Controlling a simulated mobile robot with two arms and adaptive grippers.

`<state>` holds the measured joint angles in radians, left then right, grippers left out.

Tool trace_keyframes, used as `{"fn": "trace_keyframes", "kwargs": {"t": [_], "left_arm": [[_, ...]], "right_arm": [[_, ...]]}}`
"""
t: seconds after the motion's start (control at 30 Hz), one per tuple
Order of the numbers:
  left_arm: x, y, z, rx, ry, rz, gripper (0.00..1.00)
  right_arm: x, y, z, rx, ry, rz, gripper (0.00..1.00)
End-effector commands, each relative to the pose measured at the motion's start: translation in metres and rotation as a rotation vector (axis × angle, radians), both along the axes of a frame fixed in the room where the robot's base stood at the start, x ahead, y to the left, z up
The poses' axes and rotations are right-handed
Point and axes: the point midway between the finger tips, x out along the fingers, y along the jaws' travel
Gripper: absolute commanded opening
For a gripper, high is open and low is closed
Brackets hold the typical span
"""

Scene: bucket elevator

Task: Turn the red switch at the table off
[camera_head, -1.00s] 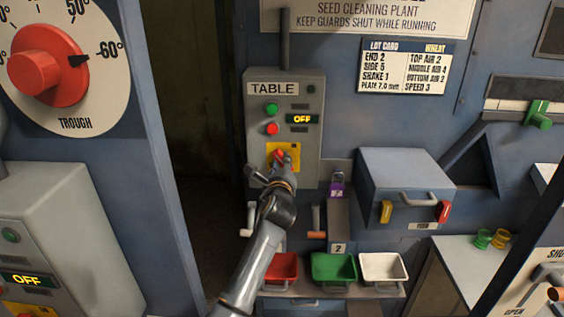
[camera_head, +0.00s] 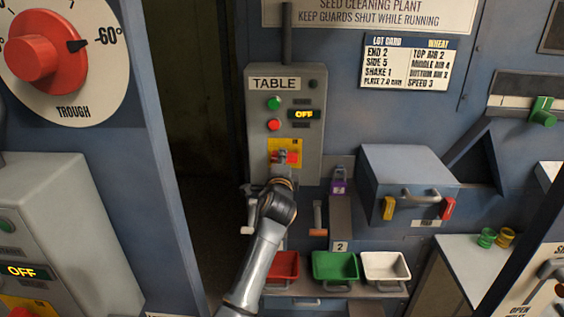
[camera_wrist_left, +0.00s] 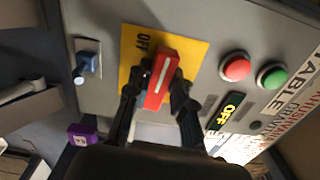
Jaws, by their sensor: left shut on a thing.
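The grey TABLE panel (camera_head: 308,140) stands at the centre of the head view, with a yellow plate (camera_head: 296,145) low on it. The red switch (camera_head: 293,158) sits on this plate and lies about level across it. In the left wrist view the red switch (camera_wrist_left: 160,80) has a white line along its handle, and the OFF mark (camera_wrist_left: 143,42) is near one end. My left gripper (camera_head: 282,157) is shut on the red switch, with one finger on each side (camera_wrist_left: 157,98). The panel's display (camera_head: 304,114) reads OFF. My right gripper is not in view.
A green button (camera_head: 273,103) and a red button (camera_head: 273,125) sit above the switch. A purple padlock (camera_head: 338,185) hangs to the right. Red, green and white trays (camera_head: 335,266) stand below. A dark gap (camera_head: 195,150) opens left of the panel.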

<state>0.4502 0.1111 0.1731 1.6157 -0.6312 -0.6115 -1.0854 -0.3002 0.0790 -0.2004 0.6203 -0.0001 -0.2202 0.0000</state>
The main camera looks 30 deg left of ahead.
Motion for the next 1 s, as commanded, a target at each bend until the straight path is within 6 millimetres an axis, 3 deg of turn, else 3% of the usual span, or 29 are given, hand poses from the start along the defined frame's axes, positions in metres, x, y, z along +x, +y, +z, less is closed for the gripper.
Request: {"fn": "trace_keyframes", "kwargs": {"t": [0.77,0.8,0.9,1.0], "left_arm": [[-0.0002,0.0004,-0.0018,-0.084,-0.049,0.001,0.00],[-0.0002,0.0004,-0.0018,-0.084,-0.049,0.001,0.30],[-0.0002,0.0004,-0.0017,-0.083,-0.049,0.001,0.45],[-0.0002,0.0003,-0.0015,-0.082,-0.048,0.000,0.45]], "right_arm": [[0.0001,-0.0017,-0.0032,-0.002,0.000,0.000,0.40],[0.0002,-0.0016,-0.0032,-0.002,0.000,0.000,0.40],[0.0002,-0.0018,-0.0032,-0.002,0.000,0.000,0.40],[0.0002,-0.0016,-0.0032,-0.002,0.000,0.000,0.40]]}}
